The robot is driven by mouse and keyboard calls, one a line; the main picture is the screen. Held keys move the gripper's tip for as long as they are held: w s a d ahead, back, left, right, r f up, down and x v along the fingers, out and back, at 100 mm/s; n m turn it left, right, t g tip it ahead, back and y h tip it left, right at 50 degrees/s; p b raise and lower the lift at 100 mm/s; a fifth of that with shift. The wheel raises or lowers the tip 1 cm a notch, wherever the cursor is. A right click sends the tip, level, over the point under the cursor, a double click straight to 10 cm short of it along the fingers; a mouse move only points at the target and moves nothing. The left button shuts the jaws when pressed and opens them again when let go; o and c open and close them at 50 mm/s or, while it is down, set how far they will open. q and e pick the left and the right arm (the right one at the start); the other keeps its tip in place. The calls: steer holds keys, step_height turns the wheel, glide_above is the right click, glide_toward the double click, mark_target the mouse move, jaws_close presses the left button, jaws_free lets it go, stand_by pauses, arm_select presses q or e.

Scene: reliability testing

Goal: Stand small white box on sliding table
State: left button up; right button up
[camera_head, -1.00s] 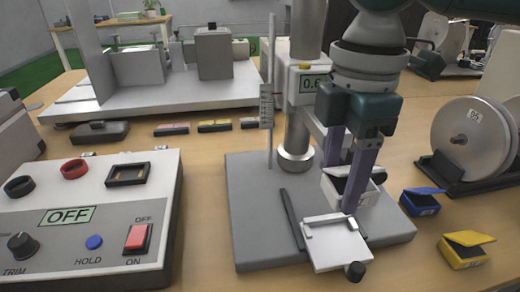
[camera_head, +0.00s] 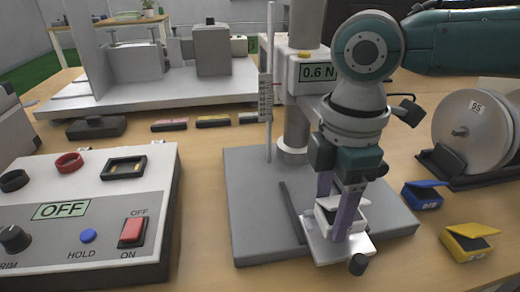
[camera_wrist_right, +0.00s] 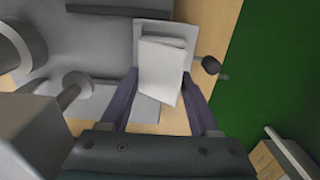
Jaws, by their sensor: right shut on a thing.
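The small white box (camera_head: 326,216) is between the fingers of my right gripper (camera_head: 334,214), which is shut on it. The box is at the sliding table (camera_head: 326,251), a pale plate on the grey base with a dark knob at its front. I cannot tell whether the box rests on the plate or hangs just above it. In the right wrist view the white box (camera_wrist_right: 162,72) lies between the two purple fingers, over the sliding table (camera_wrist_right: 150,30). The fingers hide part of the box in the head view. My left gripper is not in view.
A post with a force display (camera_head: 318,72) rises behind my gripper. A control box reading OFF (camera_head: 110,210) stands at left. An open blue box (camera_head: 424,196) and an open yellow box (camera_head: 468,243) sit at right, below a reel (camera_head: 475,130).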

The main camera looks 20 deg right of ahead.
steer(key=shift+f, duration=0.3)
steer(key=o, duration=1.1)
step_height(320, 180, up, 13)
steer(key=p, duration=0.3)
steer(key=s+a+f+m+t+y, duration=0.1)
steer(key=s+a+f+m+y, duration=0.1)
steer(key=s+a+f, duration=0.35)
steer(key=s+a+f+m+t+y, duration=0.2)
steer(key=s+a+m, duration=0.1)
steer(key=a, duration=0.5)
steer(key=s+d+m+h, duration=0.1)
steer(key=s+d+m, duration=0.1)
steer(key=d+m, duration=0.1)
steer(key=s+d+f+m+h, duration=0.1)
steer(key=s+d+m, duration=0.1)
steer(key=s+d, duration=0.1)
steer(key=s+d+m+h, duration=0.1)
steer(key=s+d+m, duration=0.1)
steer(key=d+m, duration=0.1)
steer(key=shift+s+d+f+m+t+h, duration=0.15)
steer(key=shift+d+f+h, duration=0.05)
steer(key=shift+d, duration=0.15)
steer(key=shift+s+d+f+m+t+h, duration=0.1)
steer(key=shift+d+f+m+t+h, duration=0.1)
steer(key=shift+d, duration=0.15)
